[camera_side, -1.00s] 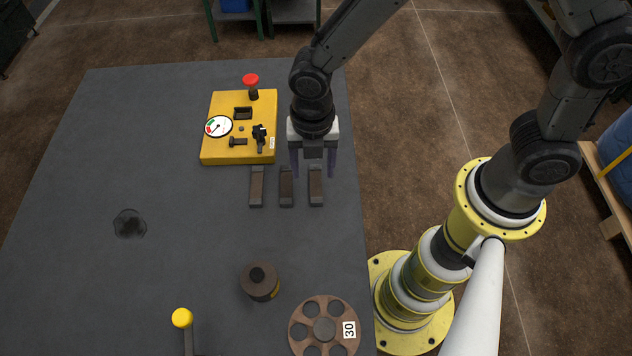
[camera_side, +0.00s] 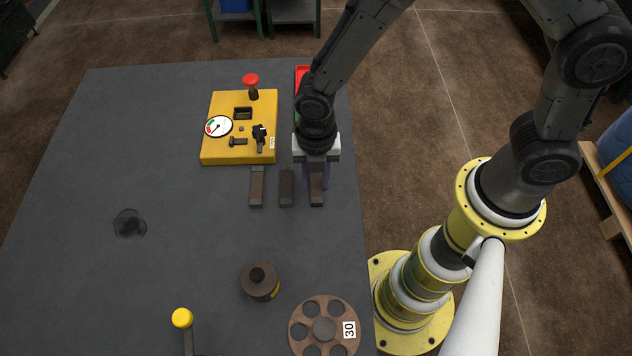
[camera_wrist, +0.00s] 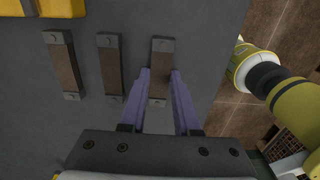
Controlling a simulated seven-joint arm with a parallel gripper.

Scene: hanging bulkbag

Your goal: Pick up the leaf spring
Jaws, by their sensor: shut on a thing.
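Three dark brown bars with grey end blocks lie side by side on the grey table, and the leaf spring is the rightmost of them (camera_side: 317,197). It also shows in the wrist view (camera_wrist: 161,48). My gripper (camera_side: 315,184) points down over it, with one purple finger on each long side. In the wrist view my gripper (camera_wrist: 159,76) is shut on this bar, which appears to rest on the table. The middle bar (camera_side: 286,187) and the left bar (camera_side: 256,187) lie to its left, untouched.
A yellow box (camera_side: 220,158) with a gauge and red knob stands behind the bars. A red tray (camera_side: 301,74) is partly hidden behind my arm. A dark cylinder (camera_side: 259,284) and a spoked disc (camera_side: 324,328) are nearer the camera. The left of the table (camera_side: 80,270) is mostly clear.

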